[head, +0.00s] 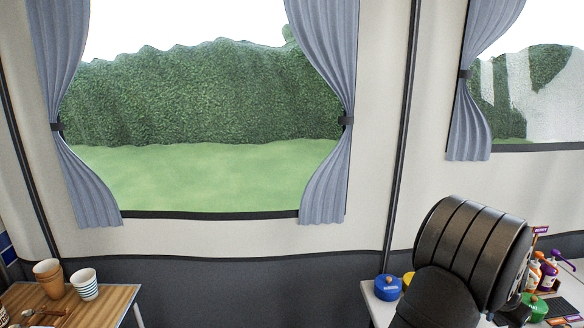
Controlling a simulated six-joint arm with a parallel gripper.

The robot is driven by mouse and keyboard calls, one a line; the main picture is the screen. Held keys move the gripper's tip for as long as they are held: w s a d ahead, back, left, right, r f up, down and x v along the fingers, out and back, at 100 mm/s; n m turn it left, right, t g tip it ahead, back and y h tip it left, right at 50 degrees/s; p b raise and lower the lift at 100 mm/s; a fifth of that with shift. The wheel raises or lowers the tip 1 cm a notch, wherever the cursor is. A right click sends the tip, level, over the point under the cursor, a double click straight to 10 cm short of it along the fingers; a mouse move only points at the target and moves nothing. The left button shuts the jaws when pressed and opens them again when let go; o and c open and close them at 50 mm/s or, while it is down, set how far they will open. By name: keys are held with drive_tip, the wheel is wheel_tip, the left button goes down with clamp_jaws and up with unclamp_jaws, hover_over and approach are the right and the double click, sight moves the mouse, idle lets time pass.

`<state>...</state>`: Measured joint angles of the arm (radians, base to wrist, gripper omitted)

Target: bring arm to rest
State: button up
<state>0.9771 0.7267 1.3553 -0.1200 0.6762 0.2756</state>
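The black, ribbed links of my arm (470,245) stand bent at the lower right, rising in front of a light-topped table (376,304). My gripper is not seen; the arm runs out of the bottom of the picture, and I cannot tell where its end is or whether it holds anything.
A blue lidded pot (388,288) stands left of my arm; a yellow item (408,279) is partly hidden by it. Bottles (548,272) and a green-lidded pot (536,305) stand right of it. A wooden table (110,300) at lower left bears cups (84,285). Open floor between tables is not seen.

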drive_tip(key=shift+f, duration=0.15)
wheel_tip(320, 180, down, 2)
drive_tip(key=shift+a+f, duration=0.15)
drive_tip(key=shift+f, duration=0.05)
drive_tip(key=v, duration=1.1)
drive_tip(key=x, duration=1.2)
drive_tip(key=shift+s, duration=0.1)
drive_tip(key=r, duration=0.5)
drive_tip(key=shift+s, duration=0.3)
drive_tip(key=s+r, duration=0.7)
drive_tip(key=s, duration=0.4)
drive_tip(key=w+a+f+n, duration=0.15)
drive_tip(key=w+a, duration=0.35)
drive_tip(key=w, duration=0.5)
drive_tip(key=w+a+f, duration=0.2)
drive_tip(key=w+a, duration=0.4)
drive_tip(key=w, duration=0.5)
drive_tip(key=w+a+f+n, duration=0.15)
drive_tip(key=w+a, duration=0.35)
drive_tip(key=w, duration=0.5)
wheel_tip(320, 180, down, 8)
drive_tip(key=shift+w+f+m+t+y, duration=0.2)
drive_tip(key=shift+w+m+t+y, duration=0.1)
drive_tip(key=shift+m, duration=0.1)
